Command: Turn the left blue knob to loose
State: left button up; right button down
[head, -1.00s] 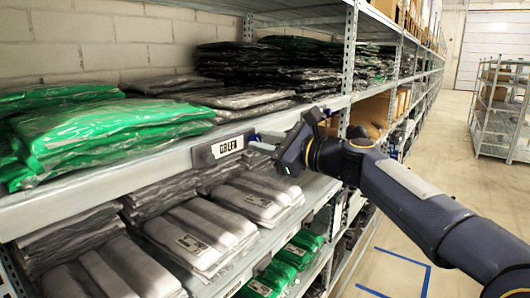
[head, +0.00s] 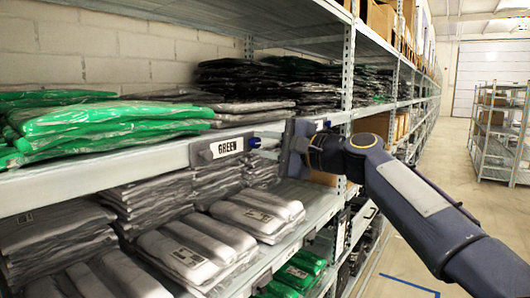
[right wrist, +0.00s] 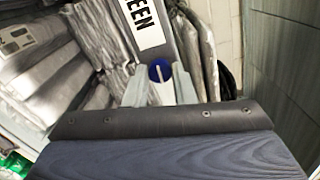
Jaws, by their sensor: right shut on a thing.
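A label holder with a white sign reading GREEN (head: 227,147) is fixed to the front edge of the shelf. A blue knob (head: 254,142) sits at its right end. The blue knob (right wrist: 159,72) also shows in the right wrist view, with a pale slot or bar across it. My right gripper (head: 262,143) reaches in from the right. Its pale fingers are shut on the knob, one on either side. The fingers partly hide the knob in the head view. My left gripper is not in view.
Green bagged garments (head: 110,118) lie on the shelf above the sign. Grey bagged garments (head: 190,252) fill the shelf below. A metal upright (head: 348,70) stands behind my right gripper. The aisle floor (head: 450,205) at the right is open.

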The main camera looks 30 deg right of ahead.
jog(key=shift+n, duration=0.5)
jog(key=c, duration=1.2)
grip_release()
jog(key=b+v, duration=0.1)
jog(key=v, duration=0.6)
jog(key=shift+s+d+b, duration=0.15)
jog(key=shift+s+b, duration=0.2)
jog(key=shift+b, duration=0.05)
jog(key=shift+f, duration=0.1)
